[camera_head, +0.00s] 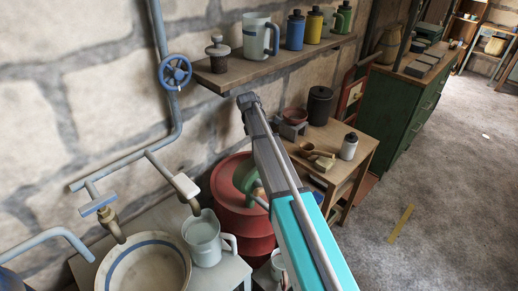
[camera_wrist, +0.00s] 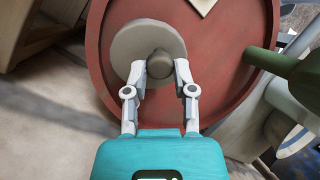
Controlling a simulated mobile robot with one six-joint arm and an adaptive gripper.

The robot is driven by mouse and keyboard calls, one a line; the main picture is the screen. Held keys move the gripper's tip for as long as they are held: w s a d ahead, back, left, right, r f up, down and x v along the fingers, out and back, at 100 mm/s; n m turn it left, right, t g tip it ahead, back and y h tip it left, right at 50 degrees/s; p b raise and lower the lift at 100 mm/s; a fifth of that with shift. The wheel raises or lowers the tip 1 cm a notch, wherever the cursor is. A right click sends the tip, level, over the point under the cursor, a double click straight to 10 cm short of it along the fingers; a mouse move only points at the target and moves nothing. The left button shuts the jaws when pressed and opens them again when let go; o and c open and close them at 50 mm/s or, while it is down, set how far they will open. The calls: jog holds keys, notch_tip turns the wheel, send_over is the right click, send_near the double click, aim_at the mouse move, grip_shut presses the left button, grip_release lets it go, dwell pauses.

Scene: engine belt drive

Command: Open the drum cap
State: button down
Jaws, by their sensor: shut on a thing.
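The red drum (camera_head: 240,204) stands on the floor between the sink table and the wooden side table. In the wrist view its round red lid (camera_wrist: 225,85) fills the upper middle. A round grey drum cap (camera_wrist: 130,46) with a dark knob (camera_wrist: 160,64) sits on the lid. My gripper (camera_wrist: 160,72) has its two grey fingers closed on the knob, one on each side. In the head view my arm hides the gripper tips and the cap.
A white pitcher (camera_head: 205,240) and basin (camera_head: 140,265) stand left.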

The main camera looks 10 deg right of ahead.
jog(key=shift+s, duration=0.2)
jog(key=shift+c, duration=2.4)
grip_release()
jog(key=shift+r, duration=0.1)
jog(key=shift+o, duration=0.4)
jog(key=shift+w, duration=0.1)
